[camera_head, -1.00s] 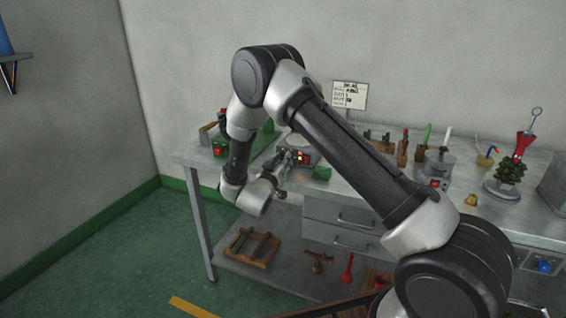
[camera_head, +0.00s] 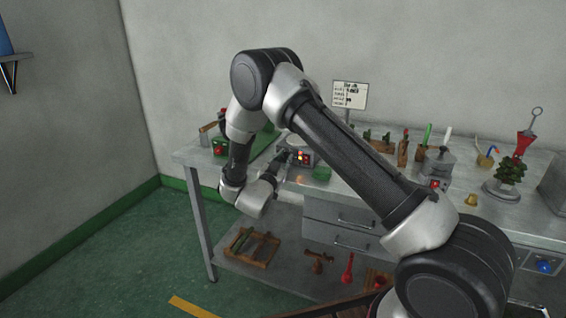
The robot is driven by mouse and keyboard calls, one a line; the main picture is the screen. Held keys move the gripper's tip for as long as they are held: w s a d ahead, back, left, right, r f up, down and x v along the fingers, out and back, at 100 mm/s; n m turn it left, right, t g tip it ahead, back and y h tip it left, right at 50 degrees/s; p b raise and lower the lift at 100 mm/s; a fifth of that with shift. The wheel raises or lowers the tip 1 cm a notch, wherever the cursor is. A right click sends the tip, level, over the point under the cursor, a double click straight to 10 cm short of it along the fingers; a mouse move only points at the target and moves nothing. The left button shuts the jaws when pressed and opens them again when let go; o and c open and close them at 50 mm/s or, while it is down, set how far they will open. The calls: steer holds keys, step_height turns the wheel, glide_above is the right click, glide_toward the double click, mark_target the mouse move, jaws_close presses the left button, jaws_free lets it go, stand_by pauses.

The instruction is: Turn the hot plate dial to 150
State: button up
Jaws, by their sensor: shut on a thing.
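The hot plate (camera_head: 302,146) stands on the workbench just behind my gripper, with a light round top and small red and orange lights on its front. My gripper (camera_head: 283,160) is at the front of the hot plate, small in the view. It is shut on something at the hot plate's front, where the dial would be. The dial itself is hidden by the gripper, and its setting cannot be read.
A green block (camera_head: 322,174) sits just right of the hot plate. A sign (camera_head: 350,95) stands behind. Several tools and a wax tree (camera_head: 510,172) line the bench to the right. A lower shelf holds a wooden tray (camera_head: 252,262). The floor at left is clear.

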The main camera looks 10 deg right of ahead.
steer(key=o, duration=0.8)
steer(key=v, duration=1.2)
steer(key=shift+f, duration=0.1)
